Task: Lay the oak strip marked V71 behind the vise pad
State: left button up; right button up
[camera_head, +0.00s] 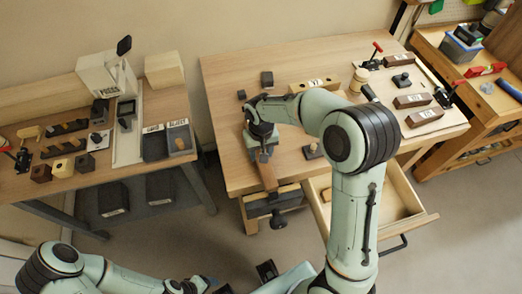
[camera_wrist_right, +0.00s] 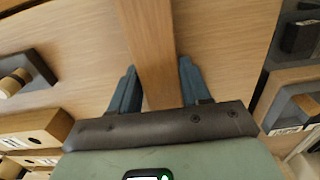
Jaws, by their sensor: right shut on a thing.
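A brown wooden strip (camera_head: 267,177) extends from my right gripper (camera_head: 262,152) toward the vise (camera_head: 272,205) at the table's front edge. In the right wrist view the strip (camera_wrist_right: 150,45) runs between the two blue fingers of my right gripper (camera_wrist_right: 152,90), which is shut on it. No V71 mark is readable on the strip. I cannot tell whether its near end touches the vise. A pale wooden pad shows on the vise, partly hidden by the strip. My left gripper (camera_head: 200,284) is low at the bottom edge, and its fingers are unclear.
An open drawer (camera_head: 408,222) juts out right of the vise. A pale labelled block (camera_head: 315,84) and small dark blocks (camera_head: 267,78) stand at the table's back. Labelled brown blocks (camera_head: 412,100) lie at the right. The table's left part is clear.

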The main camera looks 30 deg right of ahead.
pick_arm(q)
jog(key=shift+s+f, duration=0.1)
pick_arm(e)
jog(key=shift+f, duration=0.15)
jog(key=o, duration=1.4)
jog(key=shift+o, duration=0.2)
jog(key=shift+r+p, duration=1.15)
jog(key=shift+r, duration=1.1)
jog(key=shift+r+p, duration=0.6)
jog(key=shift+r, duration=0.7)
pick_arm(q)
jog(key=w+r, duration=0.2)
jog(key=r, duration=0.1)
jog(key=w+r, duration=0.1)
jog(key=shift+w+r, duration=0.25)
jog(key=shift+r, duration=0.15)
jog(key=shift+s, duration=0.1)
